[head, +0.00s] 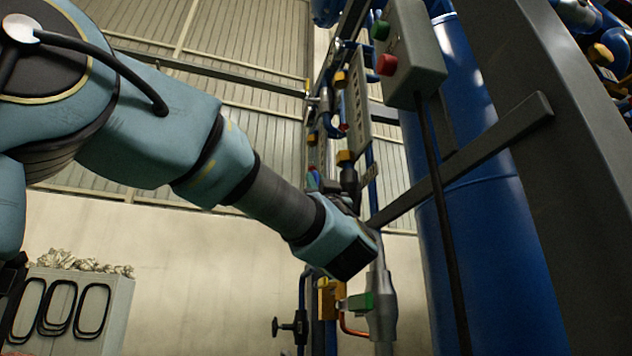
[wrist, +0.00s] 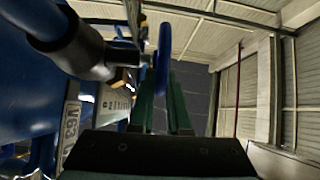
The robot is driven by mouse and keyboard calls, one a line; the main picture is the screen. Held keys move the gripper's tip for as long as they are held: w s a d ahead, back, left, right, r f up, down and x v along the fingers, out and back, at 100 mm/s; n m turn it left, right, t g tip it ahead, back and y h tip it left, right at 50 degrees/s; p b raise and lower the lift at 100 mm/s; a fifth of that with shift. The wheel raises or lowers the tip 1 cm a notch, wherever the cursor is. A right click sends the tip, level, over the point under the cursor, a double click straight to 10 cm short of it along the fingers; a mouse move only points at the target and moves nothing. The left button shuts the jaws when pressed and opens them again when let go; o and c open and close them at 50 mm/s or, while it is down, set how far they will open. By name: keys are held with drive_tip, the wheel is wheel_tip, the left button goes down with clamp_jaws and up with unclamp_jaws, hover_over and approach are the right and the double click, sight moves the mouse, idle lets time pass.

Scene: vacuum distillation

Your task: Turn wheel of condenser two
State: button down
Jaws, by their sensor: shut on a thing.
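A blue wheel (wrist: 163,55) shows almost edge-on in the wrist view, joined to a dark valve stem on its left. My gripper (wrist: 163,88) has its two green fingers on either side of the wheel's near rim, shut on it. In the head view, my arm reaches down to the right to the pipework, and the wrist body hides most of the fingers and the wheel. I cannot read from these frames which condenser the wheel belongs to.
A label reading V63 (wrist: 71,120) is on the left in the wrist view. In the head view, a grey button box (head: 416,45), a slanted grey beam (head: 470,155) and a large blue vessel (head: 490,230) stand right of my arm. A green-handled valve (head: 358,303) is below.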

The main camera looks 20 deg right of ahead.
drive_tip(key=c, duration=0.9)
unclamp_jaws()
drive_tip(key=shift+s+f, duration=0.2)
drive_tip(key=shift+f, duration=0.05)
drive_tip(key=shift+s+a+f+p, duration=0.3)
drive_tip(key=shift+s+p, duration=0.4)
drive_tip(key=shift+s, duration=1.55)
drive_tip(key=shift+s+a+f+p, duration=0.3)
drive_tip(key=shift+s+p, duration=0.4)
drive_tip(key=shift+s, duration=1.55)
drive_tip(key=shift+s+a+f+p, duration=0.25)
drive_tip(key=shift+s+p, duration=0.45)
drive_tip(key=shift+s, duration=1.55)
